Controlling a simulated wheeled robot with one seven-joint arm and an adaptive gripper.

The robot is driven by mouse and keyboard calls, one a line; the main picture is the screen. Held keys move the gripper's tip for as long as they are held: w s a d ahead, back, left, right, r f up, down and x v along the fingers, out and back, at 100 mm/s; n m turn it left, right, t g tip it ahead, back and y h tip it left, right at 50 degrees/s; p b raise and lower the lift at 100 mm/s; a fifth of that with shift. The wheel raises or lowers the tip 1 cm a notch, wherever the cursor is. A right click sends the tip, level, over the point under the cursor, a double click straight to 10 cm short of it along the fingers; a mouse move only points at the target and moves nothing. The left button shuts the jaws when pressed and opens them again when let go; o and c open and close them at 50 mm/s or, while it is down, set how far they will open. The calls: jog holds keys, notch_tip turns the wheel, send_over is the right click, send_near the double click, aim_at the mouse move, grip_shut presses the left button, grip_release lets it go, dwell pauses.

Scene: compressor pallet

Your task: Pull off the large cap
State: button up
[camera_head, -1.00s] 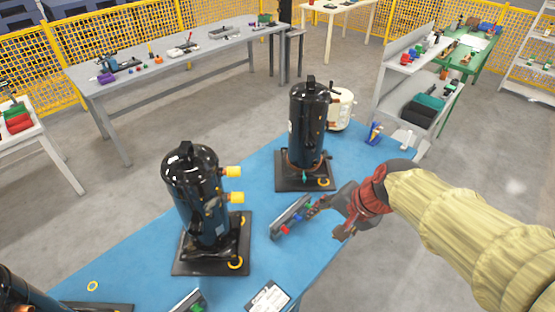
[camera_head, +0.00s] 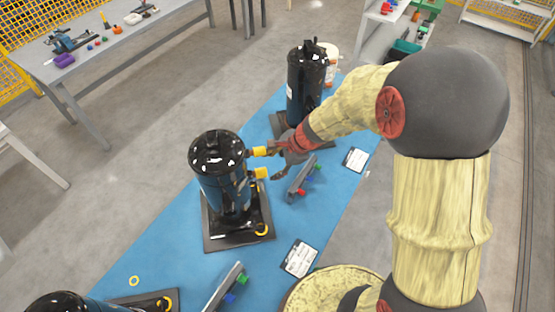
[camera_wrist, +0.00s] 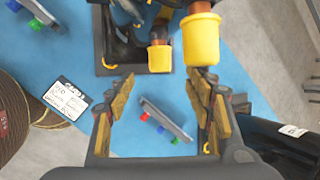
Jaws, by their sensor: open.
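A black compressor (camera_head: 222,175) stands upright on its dark base, with two yellow caps on pipe stubs facing my gripper. The upper cap (camera_head: 259,151) appears to be the larger one (camera_wrist: 201,40) in the wrist view, where it lies ahead of my right finger. The lower, smaller-looking cap (camera_head: 262,173) shows in the wrist view (camera_wrist: 160,58) between the lines of my fingers. My gripper (camera_head: 273,160) is beside the caps. In the wrist view its fingers (camera_wrist: 160,88) are spread and empty, short of both caps.
Another black compressor (camera_head: 305,85) stands behind, close to my arm; it also shows in the wrist view (camera_wrist: 275,140). A grey tool rack (camera_head: 302,178) lies under my gripper, also in the wrist view (camera_wrist: 166,120). A paper card (camera_head: 299,258) lies on the blue table (camera_head: 165,245).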

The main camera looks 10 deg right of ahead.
aim_at(265, 170)
jog(key=b+x, duration=0.1)
jog(key=x, duration=0.6)
jog(key=shift+c, duration=0.5)
jog(key=c, duration=1.2)
grip_shut()
